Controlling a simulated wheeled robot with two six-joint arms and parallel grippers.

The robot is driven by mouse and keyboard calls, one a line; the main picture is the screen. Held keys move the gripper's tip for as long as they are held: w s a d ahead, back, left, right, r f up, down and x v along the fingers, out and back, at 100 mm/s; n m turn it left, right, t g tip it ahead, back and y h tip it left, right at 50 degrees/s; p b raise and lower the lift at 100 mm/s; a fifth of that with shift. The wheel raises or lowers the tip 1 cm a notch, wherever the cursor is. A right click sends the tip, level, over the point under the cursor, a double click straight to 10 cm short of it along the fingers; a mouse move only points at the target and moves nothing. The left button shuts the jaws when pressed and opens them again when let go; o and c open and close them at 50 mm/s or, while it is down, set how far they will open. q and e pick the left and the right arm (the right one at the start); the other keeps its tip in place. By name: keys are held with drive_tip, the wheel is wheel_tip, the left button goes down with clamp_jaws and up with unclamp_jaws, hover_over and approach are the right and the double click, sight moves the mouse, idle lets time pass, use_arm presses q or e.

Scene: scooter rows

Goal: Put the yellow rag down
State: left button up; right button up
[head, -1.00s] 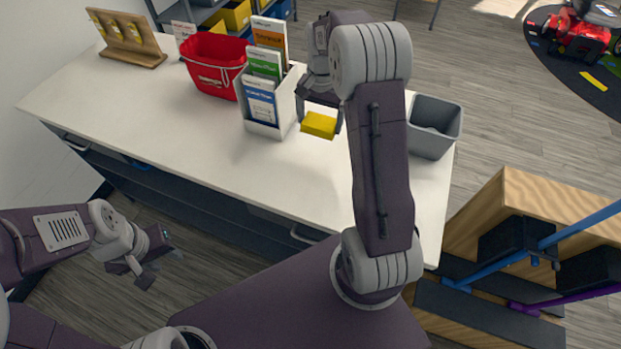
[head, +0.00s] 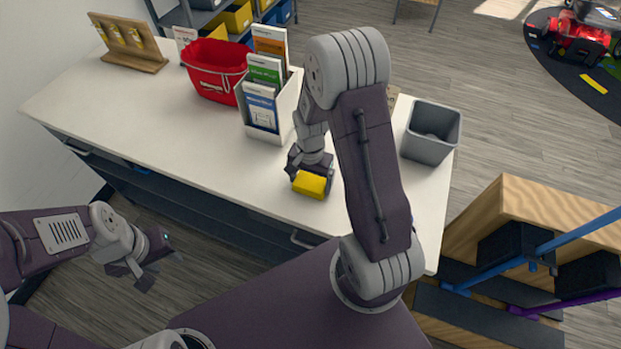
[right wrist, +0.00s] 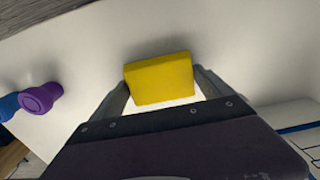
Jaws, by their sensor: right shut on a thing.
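The yellow rag (head: 309,184) is a small block-like folded piece, held at the tips of my right gripper (head: 312,175) over the white table (head: 215,150). In the right wrist view the rag (right wrist: 160,78) sits between the two fingers of my right gripper (right wrist: 163,90), with the pale table top behind it. I cannot tell whether the rag touches the table. My left gripper (head: 143,270) is off the table's front side at the lower left, away from the rag; its fingers are too small to judge.
A white brochure holder (head: 284,105), a red bucket (head: 213,70) and a wooden stand (head: 128,45) are on the table. A grey bin (head: 430,132) stands at the right end. The table's front middle is clear. A wooden rack (head: 530,215) stands to the right.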

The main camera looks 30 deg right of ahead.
sight(312, 182)
drive_tip(key=shift+f, duration=0.1)
drive_tip(key=o, duration=0.9)
drive_tip(key=shift+f+b, duration=0.2)
drive_tip(key=shift+b, duration=0.2)
drive_tip(key=r, duration=0.9)
drive_tip(key=shift+d+r+b, duration=0.15)
drive_tip(key=shift+d+b, duration=0.05)
drive_tip(key=shift+b, duration=0.1)
drive_tip(key=shift+s+a+f+n+t, duration=0.1)
drive_tip(key=shift+s+a+n+t, duration=0.1)
drive_tip(key=shift+s+a+n, duration=1)
drive_tip(key=shift+s+a+f+n+t, duration=0.2)
drive_tip(key=shift+s+a+n, duration=0.3)
drive_tip(key=shift+s+n, duration=1.3)
drive_tip(key=shift+s+a+f+n+t, duration=0.1)
drive_tip(key=shift+s+a+n+t, duration=0.1)
drive_tip(key=shift+s+a+n, duration=1.2)
